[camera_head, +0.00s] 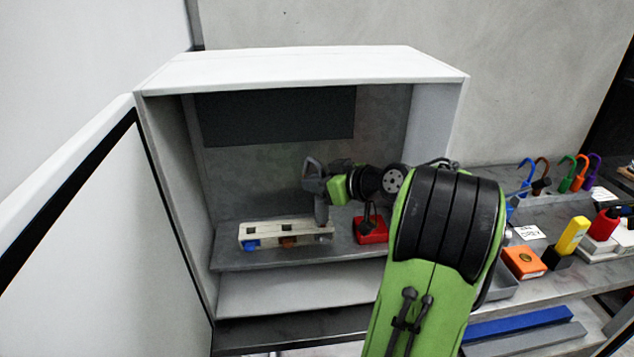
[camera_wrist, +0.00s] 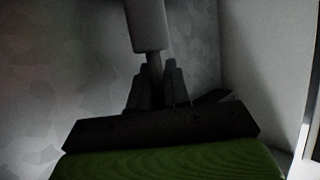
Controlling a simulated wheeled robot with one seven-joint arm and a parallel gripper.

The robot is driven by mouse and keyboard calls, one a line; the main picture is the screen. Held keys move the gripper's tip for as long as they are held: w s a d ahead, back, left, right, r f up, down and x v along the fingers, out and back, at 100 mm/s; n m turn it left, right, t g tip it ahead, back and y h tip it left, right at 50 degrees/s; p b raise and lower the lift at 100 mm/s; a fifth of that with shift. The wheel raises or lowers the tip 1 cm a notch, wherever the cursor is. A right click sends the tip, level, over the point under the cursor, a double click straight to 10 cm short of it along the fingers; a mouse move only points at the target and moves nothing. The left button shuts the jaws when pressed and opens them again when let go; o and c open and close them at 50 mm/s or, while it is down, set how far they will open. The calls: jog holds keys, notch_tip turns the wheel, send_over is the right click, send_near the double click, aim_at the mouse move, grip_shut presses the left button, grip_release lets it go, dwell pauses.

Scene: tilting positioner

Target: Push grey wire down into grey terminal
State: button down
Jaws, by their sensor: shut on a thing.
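My gripper (camera_head: 318,190) is inside the white cabinet, above the right end of a pale terminal strip (camera_head: 268,228). It is shut on the grey wire (camera_head: 321,212), which points down to the strip's right end. The wrist view shows the gripper's dark fingers (camera_wrist: 158,90) closed around a thin stem below the wire's thick grey part (camera_wrist: 148,25). The strip has dark square openings on top and a blue terminal (camera_head: 250,245) and a brown one (camera_head: 289,242) along its front. The grey terminal at the right end is mostly hidden, so I cannot tell how deep the wire sits.
A red block (camera_head: 371,232) with a dark loop stands right of the strip on the cabinet shelf. The cabinet (camera_head: 300,68) has walls close on both sides, and its door (camera_head: 75,220) stands open at left. Coloured hooks, an orange box (camera_head: 524,262) and a yellow block (camera_head: 572,236) lie right.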

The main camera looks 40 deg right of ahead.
jog(key=shift+f+b, duration=0.4)
jog(key=shift+f, duration=0.05)
jog(key=c, duration=1)
grip_release()
jog(key=p+v, duration=0.4)
jog(key=v, duration=1.2)
jog(key=shift+w, duration=0.1)
jog(key=shift+w+a, duration=0.1)
